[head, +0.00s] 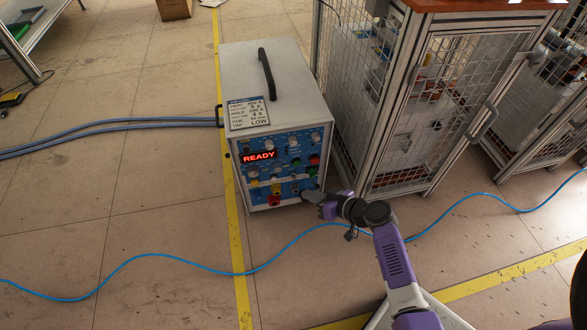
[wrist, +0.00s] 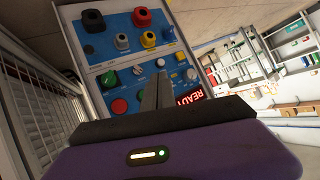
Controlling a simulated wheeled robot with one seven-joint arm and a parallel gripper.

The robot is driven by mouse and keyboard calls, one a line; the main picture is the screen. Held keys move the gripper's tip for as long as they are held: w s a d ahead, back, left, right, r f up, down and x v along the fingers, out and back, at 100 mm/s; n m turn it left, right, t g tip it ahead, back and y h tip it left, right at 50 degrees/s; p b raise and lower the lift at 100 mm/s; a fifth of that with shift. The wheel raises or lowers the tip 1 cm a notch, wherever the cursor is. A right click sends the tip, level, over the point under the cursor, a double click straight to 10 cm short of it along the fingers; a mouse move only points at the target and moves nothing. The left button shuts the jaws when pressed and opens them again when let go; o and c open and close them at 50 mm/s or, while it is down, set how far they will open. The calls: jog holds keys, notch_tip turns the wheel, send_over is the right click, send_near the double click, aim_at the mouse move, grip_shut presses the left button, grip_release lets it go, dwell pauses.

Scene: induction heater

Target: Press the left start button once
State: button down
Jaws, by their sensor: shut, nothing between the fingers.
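The induction heater (head: 275,85) is a grey box with a blue front panel (head: 286,148) and a lit red READY display (head: 259,156). On the panel's right part are a green button (head: 296,162) on the left, a red button (head: 314,159), and another green button (head: 312,171). Button labels are too small to read. The wrist view shows the panel upside down, with the red button (wrist: 118,106) and a green button (wrist: 108,78) left of the fingers. My gripper (head: 308,196) is shut and empty near the panel's lower right; its fingers (wrist: 158,78) hide part of the panel.
A mesh-sided cabinet (head: 425,110) stands close to the heater's right side. Blue-grey hoses (head: 150,122) leave the heater's left side. A thin blue cable (head: 150,256) crosses the floor in front. Coloured sockets (wrist: 141,17) and knobs fill the panel's lower part.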

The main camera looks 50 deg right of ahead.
aim_at(297, 163)
jog(key=shift+a+n, duration=0.25)
jog(key=shift+n, duration=0.05)
jog(key=w+d+b, duration=0.2)
jog(key=w+d, duration=0.3)
jog(key=w, duration=0.2)
jog(key=shift+w, duration=0.15)
dwell(0.4)
jog(key=shift+w+d, duration=0.15)
dwell(1.9)
jog(key=shift+w+d+b, duration=0.15)
jog(key=shift+w+b, duration=0.05)
jog(key=shift+b, duration=0.15)
jog(key=shift+w+d+b, duration=0.2)
jog(key=shift+w+b, duration=0.1)
jog(key=shift+w, duration=0.05)
dwell(0.6)
jog(key=shift+s+a, duration=0.1)
jog(key=shift+s, duration=0.05)
jog(key=shift+s+a, duration=0.35)
jog(key=shift+s, duration=0.2)
